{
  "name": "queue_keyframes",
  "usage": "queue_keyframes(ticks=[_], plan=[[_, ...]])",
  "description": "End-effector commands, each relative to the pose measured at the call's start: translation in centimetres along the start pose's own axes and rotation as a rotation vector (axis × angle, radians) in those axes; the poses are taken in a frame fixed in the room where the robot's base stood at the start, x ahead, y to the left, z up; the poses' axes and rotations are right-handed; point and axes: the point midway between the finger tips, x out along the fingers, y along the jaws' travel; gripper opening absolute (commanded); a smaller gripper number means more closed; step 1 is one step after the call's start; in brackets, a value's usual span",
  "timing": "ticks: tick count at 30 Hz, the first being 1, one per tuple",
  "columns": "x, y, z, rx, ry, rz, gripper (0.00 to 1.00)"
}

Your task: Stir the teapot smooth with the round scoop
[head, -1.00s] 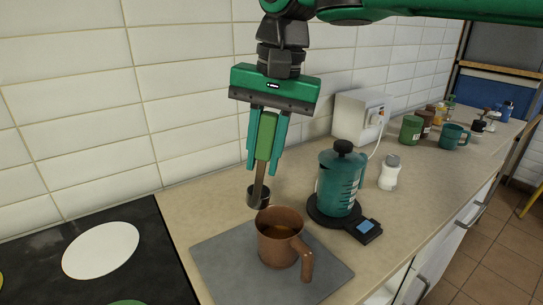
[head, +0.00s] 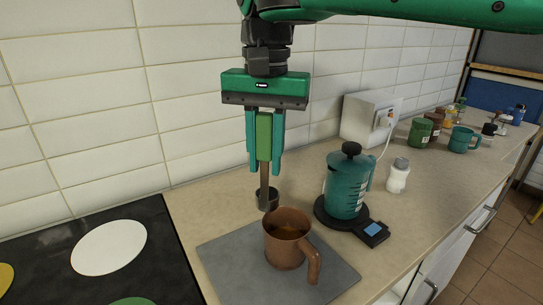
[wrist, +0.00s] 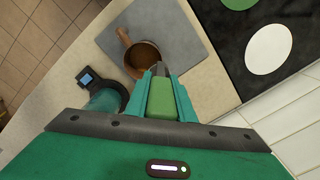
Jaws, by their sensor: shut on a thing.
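The copper-brown teapot (head: 283,250) is open on top and stands upright on a grey mat (head: 228,268), its handle to the front right. Brown contents show inside; it also appears in the wrist view (wrist: 133,72). My gripper (head: 264,168) is shut on the green handle of the round scoop (head: 264,138) and points down. The scoop's dark round bowl (head: 267,200) hangs just behind the teapot's rim, outside it, with no clear contact. In the wrist view the handle (wrist: 161,98) shows between the fingers; the bowl is mostly hidden.
A teal press pot (head: 347,183) with a black lid stands on a black scale (head: 373,231) to the right. A white shaker (head: 398,176), a white box (head: 369,120) and several mugs and jars stand farther back. A dark hob (head: 150,275) is left; the tiled wall is behind.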

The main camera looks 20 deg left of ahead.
Motion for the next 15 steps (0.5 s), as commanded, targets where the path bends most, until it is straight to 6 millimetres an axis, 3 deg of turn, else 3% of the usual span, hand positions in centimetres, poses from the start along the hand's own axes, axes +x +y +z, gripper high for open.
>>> queue_keyframes(ticks=[5, 15], plan=[[-0.1, -0.5, 0.4, -0.004, 0.002, 0.019, 0.00], [-3.3, -0.5, 0.2, 0.000, 0.001, 0.020, 0.00]])
